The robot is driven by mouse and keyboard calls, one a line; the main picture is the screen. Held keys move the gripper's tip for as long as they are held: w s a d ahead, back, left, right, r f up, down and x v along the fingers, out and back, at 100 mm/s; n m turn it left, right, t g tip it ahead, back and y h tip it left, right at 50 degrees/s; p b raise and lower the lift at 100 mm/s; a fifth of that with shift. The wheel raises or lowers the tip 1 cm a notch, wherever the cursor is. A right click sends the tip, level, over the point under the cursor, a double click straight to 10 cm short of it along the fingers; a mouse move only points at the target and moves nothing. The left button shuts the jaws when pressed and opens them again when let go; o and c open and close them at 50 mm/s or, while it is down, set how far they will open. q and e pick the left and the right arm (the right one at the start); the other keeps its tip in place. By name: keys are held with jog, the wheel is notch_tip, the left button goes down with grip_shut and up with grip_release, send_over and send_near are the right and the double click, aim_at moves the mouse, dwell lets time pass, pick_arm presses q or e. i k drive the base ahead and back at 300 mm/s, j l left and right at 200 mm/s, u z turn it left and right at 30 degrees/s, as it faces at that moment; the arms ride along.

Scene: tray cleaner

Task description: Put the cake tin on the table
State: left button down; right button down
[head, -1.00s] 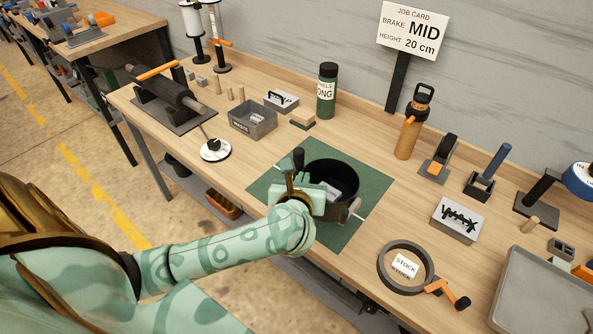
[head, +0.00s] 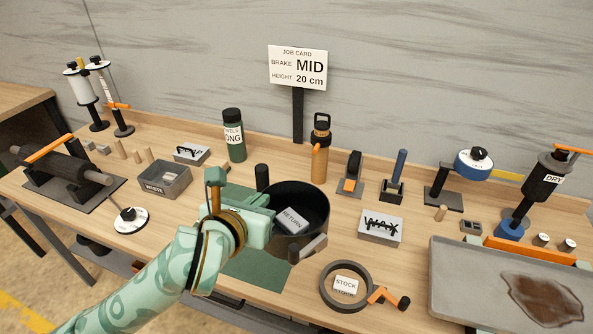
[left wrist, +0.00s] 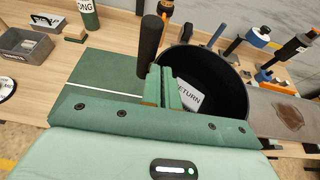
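A dark round tin (head: 314,204), which I take for the cake tin, has a black upright knob on its far left side and a grey handle at its front. A card reading RETURN (head: 291,220) shows inside it. My left gripper (head: 268,208) is at its left rim. In the left wrist view the green fingers (left wrist: 161,87) are close together, one on each side of the tin's wall (left wrist: 215,75). The tin appears raised above the green mat (head: 254,275); its underside is hidden. My right gripper is out of view.
A grey ring marked STOCK (head: 329,300) with an orange crank lies in front. A large grey tray (head: 455,290) is at right. A grey WAX box (head: 380,228) stands right of the tin, an orange bottle (head: 320,160) behind it. Bare wood shows left of the mat.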

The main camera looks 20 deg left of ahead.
aim_at(282, 168)
jog(key=j+z, duration=0.5)
jog(key=z, duration=0.2)
jog(key=j+z, duration=0.2)
jog(key=z, duration=0.15)
jog(key=k+j+z, duration=0.1)
jog(key=j, duration=0.3)
jog(key=k+j, duration=0.2)
jog(key=j, duration=0.2)
jog(key=k+j+z, duration=0.15)
jog(key=j, duration=0.2)
jog(key=k+j, duration=0.15)
jog(key=j, duration=0.25)
jog(key=i, duration=0.4)
jog(key=z, duration=0.05)
